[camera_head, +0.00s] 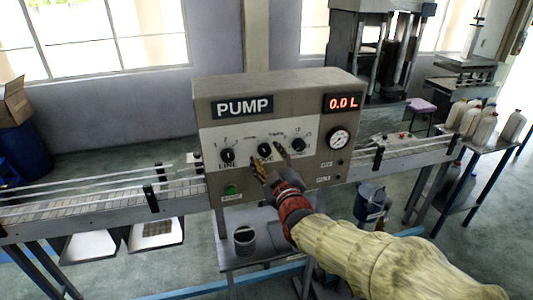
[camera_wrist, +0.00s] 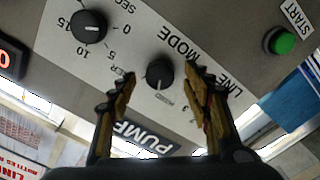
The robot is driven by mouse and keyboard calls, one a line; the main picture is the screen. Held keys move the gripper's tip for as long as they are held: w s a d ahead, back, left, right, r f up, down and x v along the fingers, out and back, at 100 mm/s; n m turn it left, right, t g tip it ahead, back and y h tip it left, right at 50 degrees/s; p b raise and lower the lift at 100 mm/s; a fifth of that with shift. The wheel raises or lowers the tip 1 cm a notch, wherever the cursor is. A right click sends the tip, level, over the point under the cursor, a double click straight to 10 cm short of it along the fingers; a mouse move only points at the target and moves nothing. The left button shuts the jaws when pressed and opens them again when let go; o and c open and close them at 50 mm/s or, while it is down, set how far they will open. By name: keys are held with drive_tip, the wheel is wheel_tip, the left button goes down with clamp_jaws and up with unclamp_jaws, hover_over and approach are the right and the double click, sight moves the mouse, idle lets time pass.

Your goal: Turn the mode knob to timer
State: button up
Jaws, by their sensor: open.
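The grey pump panel (camera_head: 250,116) has a row of three black knobs. The middle one, the mode knob (camera_head: 264,150), is partly covered by my gripper (camera_head: 273,161). In the wrist view the black mode knob (camera_wrist: 160,73) sits between the open fingers of my gripper (camera_wrist: 161,80), by the word MODE. The fingers stand on both sides of it with visible gaps. Its pale pointer mark is toward the PUMP plate, near a small label I cannot read clearly. The timer label cannot be read with certainty.
The seconds knob (camera_wrist: 88,26) shows beside the mode knob, and a left knob (camera_head: 228,156) shows in the head view. A green start button (camera_head: 231,190) and a gauge (camera_head: 340,139) are on the panel. A conveyor (camera_head: 110,197) runs past it; a grey pot (camera_head: 245,241) stands below.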

drive_tip(key=shift+x, duration=1)
drive_tip(key=shift+c, duration=1.1)
drive_tip(key=c, duration=0.9)
drive_tip(key=shift+c, duration=0.2)
